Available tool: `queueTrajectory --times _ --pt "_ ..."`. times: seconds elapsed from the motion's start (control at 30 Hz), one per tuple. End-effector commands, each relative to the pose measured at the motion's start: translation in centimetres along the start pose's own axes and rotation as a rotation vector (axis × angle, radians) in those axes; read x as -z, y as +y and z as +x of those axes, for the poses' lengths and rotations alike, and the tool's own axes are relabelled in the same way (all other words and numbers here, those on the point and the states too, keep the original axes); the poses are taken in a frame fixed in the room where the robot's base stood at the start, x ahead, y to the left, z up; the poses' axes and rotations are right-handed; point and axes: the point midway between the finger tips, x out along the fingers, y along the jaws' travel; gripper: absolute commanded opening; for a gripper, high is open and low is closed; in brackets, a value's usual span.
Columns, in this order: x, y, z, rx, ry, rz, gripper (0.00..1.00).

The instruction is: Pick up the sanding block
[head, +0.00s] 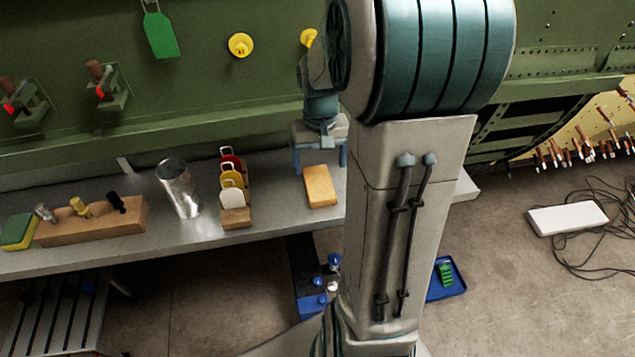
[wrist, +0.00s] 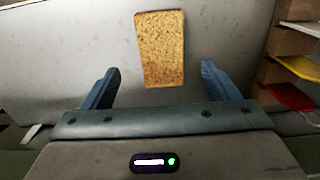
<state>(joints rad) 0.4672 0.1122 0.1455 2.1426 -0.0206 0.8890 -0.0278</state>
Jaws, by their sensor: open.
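The sanding block is not certain by name; a tan, grainy rectangular block (head: 320,186) lies flat on the grey bench (head: 270,220), just left of my arm. In the wrist view the same block (wrist: 160,48) sits ahead of and between the two blue fingers of my gripper (wrist: 158,82). The fingers are spread wide and touch nothing. In the head view my gripper (head: 320,158) points down above the bench, beside the block's far end. A green and yellow sponge-like block (head: 17,231) lies at the bench's far left.
A wooden rack with red, yellow and white tags (head: 236,218) stands left of the tan block. Further left are a metal cup (head: 179,188) and a wooden tool holder (head: 92,222). The green fuselage panel (head: 200,90) rises behind the bench. Bench surface around the block is clear.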

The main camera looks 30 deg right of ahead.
Motion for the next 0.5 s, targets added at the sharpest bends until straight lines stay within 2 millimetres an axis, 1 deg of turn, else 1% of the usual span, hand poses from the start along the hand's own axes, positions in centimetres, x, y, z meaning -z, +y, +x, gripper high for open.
queueTrajectory --times 0.03,0.27,0.5 --pt "0.0 0.0 0.5 0.000 -0.002 0.000 0.82" --pt "0.1 -0.1 2.0 0.000 -0.003 -0.001 0.82" --pt "0.3 -0.2 5.2 0.000 -0.003 -0.002 0.82"
